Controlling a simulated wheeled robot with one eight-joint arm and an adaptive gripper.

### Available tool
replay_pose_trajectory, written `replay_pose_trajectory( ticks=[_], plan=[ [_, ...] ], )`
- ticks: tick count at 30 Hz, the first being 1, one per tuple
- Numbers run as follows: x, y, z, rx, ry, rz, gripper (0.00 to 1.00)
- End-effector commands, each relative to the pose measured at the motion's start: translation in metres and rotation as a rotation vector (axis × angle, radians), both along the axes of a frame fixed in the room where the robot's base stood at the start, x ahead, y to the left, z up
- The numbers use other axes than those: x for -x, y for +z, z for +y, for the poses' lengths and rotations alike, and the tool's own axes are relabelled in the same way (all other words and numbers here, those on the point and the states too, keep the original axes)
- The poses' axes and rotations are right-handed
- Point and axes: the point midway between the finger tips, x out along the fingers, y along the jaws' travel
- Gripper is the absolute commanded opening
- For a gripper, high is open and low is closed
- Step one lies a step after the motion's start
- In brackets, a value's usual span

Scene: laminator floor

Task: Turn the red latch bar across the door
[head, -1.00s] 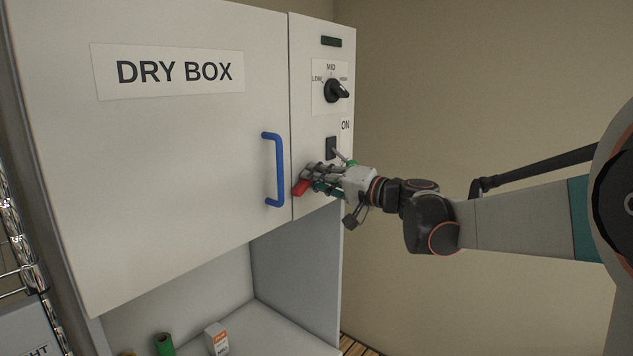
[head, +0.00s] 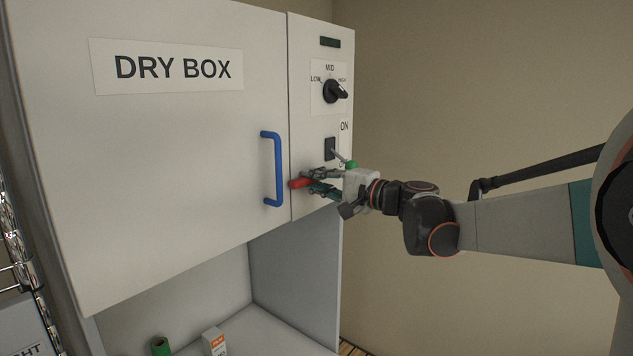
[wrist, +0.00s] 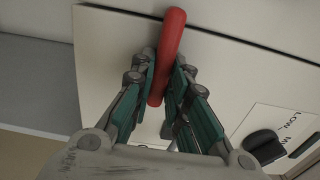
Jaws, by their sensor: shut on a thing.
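The red latch bar (head: 299,183) sits low on the right-hand panel of the dry box, close to the seam with the door (head: 180,160). It lies nearly level in the head view, its left end at the door's edge. My gripper (head: 318,182) is shut on it, with one finger above and one below. In the wrist view the bar (wrist: 172,42) stands between the two teal-padded fingers (wrist: 164,78), its rounded end beyond the fingertips. The door looks shut. The bar's right part is hidden by my fingers in the head view.
The blue door handle (head: 278,170) is just left of the bar. A switch lever with a green tip (head: 351,164) is close above my gripper, and a black dial (head: 334,91) is higher up. An open shelf below holds a green roll (head: 160,346) and a small box (head: 214,342).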

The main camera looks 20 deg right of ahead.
Motion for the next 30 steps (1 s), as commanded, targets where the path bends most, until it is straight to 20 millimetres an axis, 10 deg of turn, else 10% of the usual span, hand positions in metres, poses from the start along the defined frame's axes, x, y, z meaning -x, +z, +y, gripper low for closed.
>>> replay_pose_trajectory(
  ticks=[9,10,12,30],
  plan=[
    [0.000,-0.001,0.000,-0.001,0.000,0.002,0.00],
    [0.000,-0.001,0.000,-0.001,0.000,0.002,0.22],
    [0.000,-0.001,0.000,-0.001,0.000,0.002,0.35],
    [0.027,0.000,-0.021,-0.001,-0.004,0.001,0.35]
  ],
)
